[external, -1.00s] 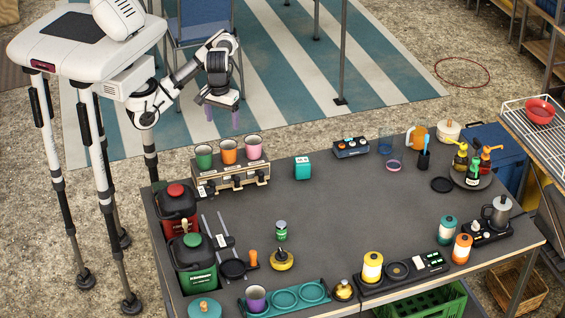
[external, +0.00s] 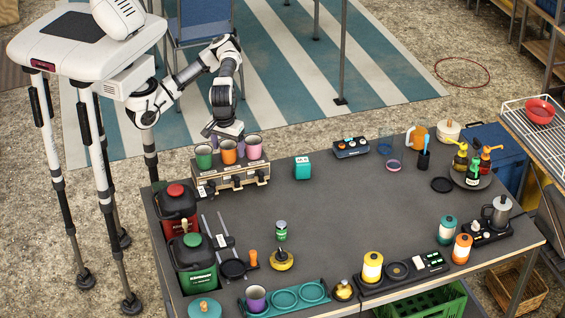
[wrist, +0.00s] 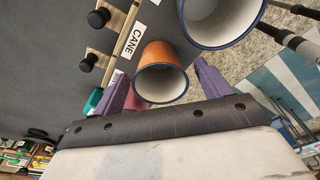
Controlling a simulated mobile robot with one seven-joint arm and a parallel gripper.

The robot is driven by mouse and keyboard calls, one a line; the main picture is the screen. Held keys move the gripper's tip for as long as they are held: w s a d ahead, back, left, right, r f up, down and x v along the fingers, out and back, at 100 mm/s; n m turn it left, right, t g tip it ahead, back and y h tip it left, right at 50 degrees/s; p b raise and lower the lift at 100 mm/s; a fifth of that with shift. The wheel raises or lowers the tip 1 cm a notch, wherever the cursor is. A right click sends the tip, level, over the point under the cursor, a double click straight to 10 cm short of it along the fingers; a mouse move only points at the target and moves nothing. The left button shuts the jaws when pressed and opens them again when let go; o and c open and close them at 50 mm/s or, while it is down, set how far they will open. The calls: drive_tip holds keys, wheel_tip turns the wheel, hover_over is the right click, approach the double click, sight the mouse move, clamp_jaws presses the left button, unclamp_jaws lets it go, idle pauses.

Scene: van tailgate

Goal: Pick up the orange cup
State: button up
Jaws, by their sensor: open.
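The orange cup (external: 228,152) stands in the middle of a row of three on the wooden rack (external: 232,179), between the green cup (external: 203,158) and the pink cup (external: 253,148). My gripper (external: 226,136) is open and empty, just behind the row and close to the orange cup. In the wrist view the orange cup (wrist: 158,72) appears between the two purple fingers of my gripper (wrist: 160,75), with a gap on its right side. The pink cup (wrist: 135,101) is mostly hidden by the left finger there. The green cup (wrist: 222,20) is cut off at the top.
Red (external: 177,205) and green (external: 193,262) canisters stand at the table's left edge. A teal cube (external: 302,167) sits right of the rack. A purple cup (external: 256,299) stands in a teal tray at the front. The middle of the table (external: 350,210) is clear.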

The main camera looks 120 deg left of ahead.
drive_tip(key=shift+f, duration=0.65)
drive_tip(key=c, duration=1.1)
